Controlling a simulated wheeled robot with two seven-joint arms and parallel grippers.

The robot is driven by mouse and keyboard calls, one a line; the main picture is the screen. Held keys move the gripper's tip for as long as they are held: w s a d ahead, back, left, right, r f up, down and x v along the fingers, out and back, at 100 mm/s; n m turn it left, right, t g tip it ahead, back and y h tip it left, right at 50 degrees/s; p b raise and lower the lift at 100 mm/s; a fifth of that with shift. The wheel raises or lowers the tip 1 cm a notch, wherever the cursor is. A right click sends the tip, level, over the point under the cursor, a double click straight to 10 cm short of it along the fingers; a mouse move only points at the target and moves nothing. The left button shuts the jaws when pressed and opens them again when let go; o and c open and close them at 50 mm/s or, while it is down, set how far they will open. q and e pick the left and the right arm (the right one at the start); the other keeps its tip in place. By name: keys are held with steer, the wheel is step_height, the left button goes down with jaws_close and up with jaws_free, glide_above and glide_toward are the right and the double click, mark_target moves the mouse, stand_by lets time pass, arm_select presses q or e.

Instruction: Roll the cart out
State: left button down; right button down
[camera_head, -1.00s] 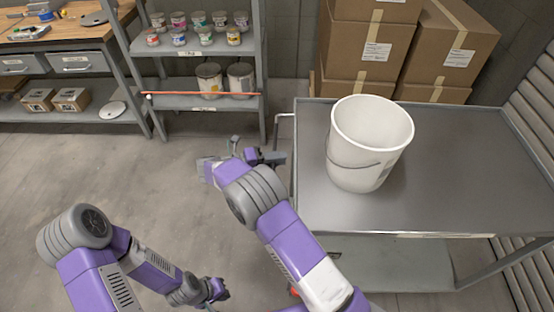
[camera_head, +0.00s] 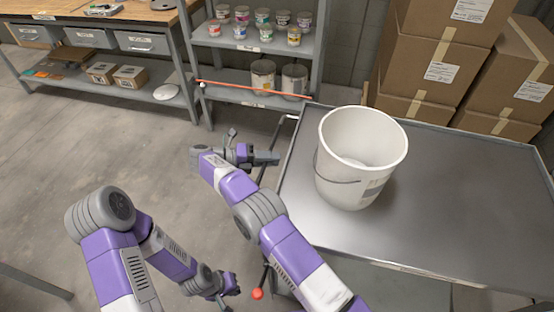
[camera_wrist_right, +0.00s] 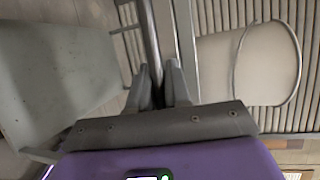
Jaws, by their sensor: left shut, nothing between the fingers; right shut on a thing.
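The grey metal cart (camera_head: 455,190) stands on the right in the head view, with a white bucket (camera_head: 350,185) upright on its top. The cart's push handle (camera_head: 283,122) sticks out at its left end. My right gripper (camera_head: 268,158) is at this handle. In the right wrist view my right gripper (camera_wrist_right: 161,88) is shut on the handle bar (camera_wrist_right: 151,50), and the bucket (camera_wrist_right: 245,62) shows to the right. My left gripper (camera_head: 230,285) is shut and empty, low over the floor left of the cart. The cart's wheels are hidden.
Stacked cardboard boxes (camera_head: 440,75) stand behind the cart. A shelf rack (camera_head: 250,45) with colorant tins and an orange-red rod (camera_head: 255,89) across it is at the back. A workbench (camera_head: 110,15) is at the back left. The floor (camera_head: 90,145) at left is clear. A red knob (camera_head: 257,293) shows low beside the cart.

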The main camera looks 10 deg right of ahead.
steer(key=shift+f, duration=0.1)
stand_by(0.3)
steer(key=c, duration=1.2)
jaws_free()
steer(key=shift+o, duration=0.2)
